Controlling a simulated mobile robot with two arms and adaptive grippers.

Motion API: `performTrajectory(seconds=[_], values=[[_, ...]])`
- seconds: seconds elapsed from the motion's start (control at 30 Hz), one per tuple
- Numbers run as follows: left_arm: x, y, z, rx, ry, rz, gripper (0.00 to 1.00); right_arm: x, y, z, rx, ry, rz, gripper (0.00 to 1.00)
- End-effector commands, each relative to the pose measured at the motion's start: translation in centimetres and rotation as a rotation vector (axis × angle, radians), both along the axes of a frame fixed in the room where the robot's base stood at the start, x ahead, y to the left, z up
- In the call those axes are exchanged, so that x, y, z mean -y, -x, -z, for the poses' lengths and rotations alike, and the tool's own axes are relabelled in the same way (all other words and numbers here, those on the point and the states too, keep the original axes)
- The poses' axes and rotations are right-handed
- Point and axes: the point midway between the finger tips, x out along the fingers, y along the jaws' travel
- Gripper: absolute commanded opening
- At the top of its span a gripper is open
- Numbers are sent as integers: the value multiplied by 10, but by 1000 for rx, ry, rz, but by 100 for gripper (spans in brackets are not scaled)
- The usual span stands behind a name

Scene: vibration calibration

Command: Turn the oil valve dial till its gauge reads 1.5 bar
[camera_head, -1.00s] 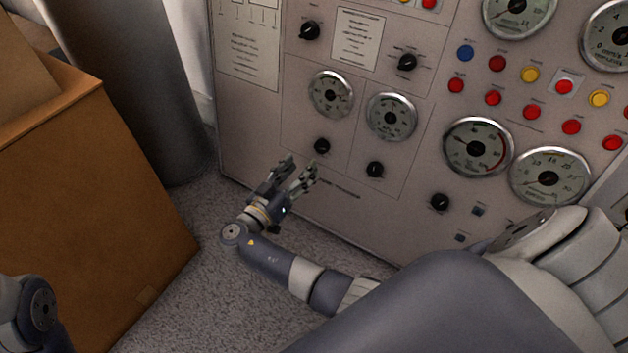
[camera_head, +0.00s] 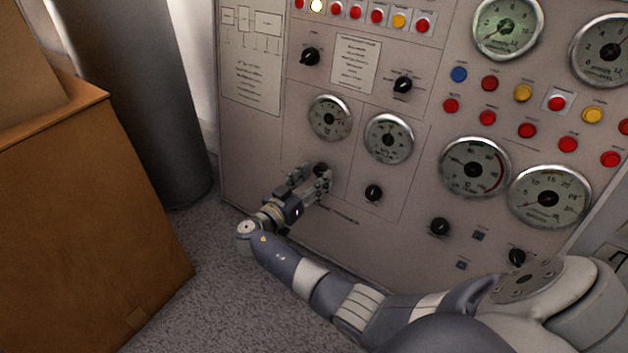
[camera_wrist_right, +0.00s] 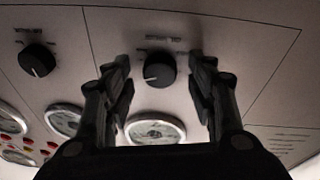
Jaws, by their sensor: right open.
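A black dial (camera_head: 320,169) sits on the grey panel below the left one of two small gauges (camera_head: 330,118). My right gripper (camera_head: 309,177) is at this dial and partly covers it. In the right wrist view the same dial (camera_wrist_right: 159,70), with a white pointer mark, lies between the open fingers (camera_wrist_right: 160,82), with a gap on both sides. Its gauge (camera_wrist_right: 155,131) shows below it there; the needle reading is too small to tell. The dial's label is unreadable, so I cannot confirm it is the oil valve. My left gripper is out of view.
A second dial (camera_head: 373,193) sits to the right under its own gauge (camera_head: 388,138). More knobs, red buttons and large gauges (camera_head: 475,167) fill the panel's right side. A brown box (camera_head: 90,220) and a dark cylinder (camera_head: 145,100) stand at left. Carpet beside the box is clear.

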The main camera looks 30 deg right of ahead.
Motion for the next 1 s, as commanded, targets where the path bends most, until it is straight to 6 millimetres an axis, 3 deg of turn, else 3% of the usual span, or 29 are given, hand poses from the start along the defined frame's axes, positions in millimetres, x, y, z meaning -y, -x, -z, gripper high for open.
performTrajectory(seconds=[0.37, 0.5, 0.57, 1.0], values=[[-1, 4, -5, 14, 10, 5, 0, 5, -2, -1, 0, -1, 0, 49], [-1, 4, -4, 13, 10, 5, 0, 5, -2, 0, 0, 0, 0, 18], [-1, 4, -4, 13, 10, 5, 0, 5, -2, 0, 0, 0, 0, 7], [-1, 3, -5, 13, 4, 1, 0, 5, -1, -1, -58, 24, -15, 7]])
